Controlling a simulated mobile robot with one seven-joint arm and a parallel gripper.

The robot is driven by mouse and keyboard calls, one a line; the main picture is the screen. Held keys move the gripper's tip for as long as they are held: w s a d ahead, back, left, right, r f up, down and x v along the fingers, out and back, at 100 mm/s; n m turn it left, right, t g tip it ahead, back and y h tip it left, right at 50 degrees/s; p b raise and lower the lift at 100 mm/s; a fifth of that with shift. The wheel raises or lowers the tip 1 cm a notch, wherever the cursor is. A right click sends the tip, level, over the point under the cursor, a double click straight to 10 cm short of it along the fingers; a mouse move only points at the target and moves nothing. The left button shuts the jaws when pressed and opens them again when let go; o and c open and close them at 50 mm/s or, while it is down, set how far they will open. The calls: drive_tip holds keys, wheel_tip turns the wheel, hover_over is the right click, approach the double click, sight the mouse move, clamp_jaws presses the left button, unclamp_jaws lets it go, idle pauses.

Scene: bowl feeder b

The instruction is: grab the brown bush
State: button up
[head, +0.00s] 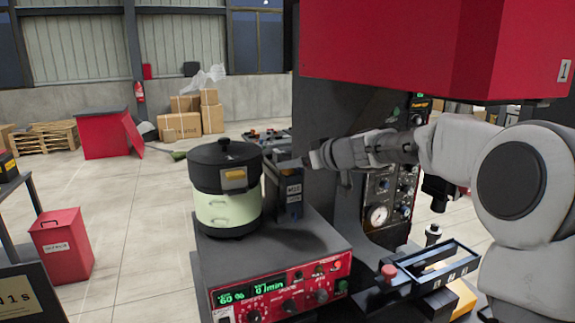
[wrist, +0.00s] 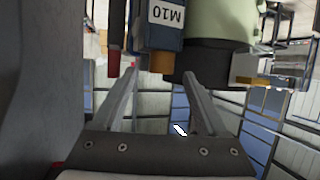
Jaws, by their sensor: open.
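The brown bush (wrist: 161,63) shows in the wrist view as a short brown cylinder at the end of the dark blue block marked M10 (wrist: 165,35). In the head view, a small brown patch (head: 286,164) at the top of the M10 block (head: 293,190) appears to be the bush, mostly hidden. My gripper (wrist: 159,75) is open, with the bush between its two fingertips in the picture. I cannot tell whether either finger touches it. In the head view my gripper (head: 304,161) is at the top of the block, coming from the right.
The black and pale green bowl feeder (head: 226,205) stands close left of the block, on the red control box (head: 285,290). The dark machine column (head: 325,110) is behind, under a red housing (head: 430,45). A dark rack (head: 435,267) is at the front right.

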drive_tip(key=shift+p+x, duration=0.6)
drive_tip(key=shift+x, duration=1.3)
drive_tip(key=shift+f, duration=0.1)
drive_tip(key=shift+s, duration=0.1)
drive_tip(key=shift+c, duration=0.2)
clamp_jaws()
